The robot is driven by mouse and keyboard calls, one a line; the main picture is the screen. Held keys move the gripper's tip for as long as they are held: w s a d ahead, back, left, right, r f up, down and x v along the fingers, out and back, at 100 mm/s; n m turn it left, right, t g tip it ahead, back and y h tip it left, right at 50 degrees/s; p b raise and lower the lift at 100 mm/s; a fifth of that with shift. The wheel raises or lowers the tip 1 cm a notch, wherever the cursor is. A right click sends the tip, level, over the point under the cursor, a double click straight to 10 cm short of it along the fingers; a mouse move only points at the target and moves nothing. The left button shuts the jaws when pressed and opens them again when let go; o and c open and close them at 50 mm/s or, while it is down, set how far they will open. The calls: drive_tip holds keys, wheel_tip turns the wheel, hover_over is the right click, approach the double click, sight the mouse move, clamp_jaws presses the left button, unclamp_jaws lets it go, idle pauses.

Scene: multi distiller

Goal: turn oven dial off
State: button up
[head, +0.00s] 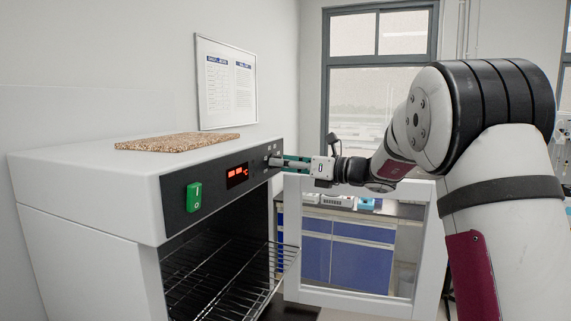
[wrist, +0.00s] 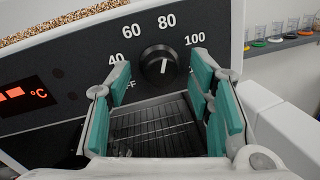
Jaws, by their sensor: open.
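The oven (head: 85,175) is a white box at the left with a dark control panel. Its black round dial (wrist: 159,62) has a white mark low on its face; which number it points to is hard to tell. The numbers 40, 60, 80 and 100 ring it, with partly hidden OFF lettering at lower left. My gripper (wrist: 162,80) is open, with green-padded fingers on either side of and below the dial. I see no contact. In the head view my gripper (head: 298,163) is at the panel's right end and largely hides the dial.
The oven door (head: 432,250) is open, swung out to the right below my gripper. A wire rack (head: 225,285) sticks out of the oven. A green switch (head: 194,197) and lit red display (head: 237,174) are left of the dial. A speckled board (head: 178,142) lies on top.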

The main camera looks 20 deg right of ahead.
clamp_jaws()
drive_tip(key=shift+n+b, duration=0.4)
drive_tip(key=shift+b, duration=0.05)
drive_tip(key=shift+w+d+f+n+g+y+b, duration=0.1)
drive_tip(key=shift+n+g+y+b, duration=0.4)
drive_tip(key=shift+n+b, duration=4.25)
drive_tip(key=shift+w+d+n+g+y+b, duration=0.1)
drive_tip(key=shift+n+g+y+b, duration=0.35)
drive_tip(key=shift+n+b, duration=4.2)
drive_tip(key=shift+w+f+n+g+y+b, duration=0.1)
drive_tip(key=shift+n+g+y+b, duration=0.35)
drive_tip(key=shift+n+b, duration=4.3)
drive_tip(key=shift+r+n, duration=0.1)
drive_tip(key=shift+n, duration=0.15)
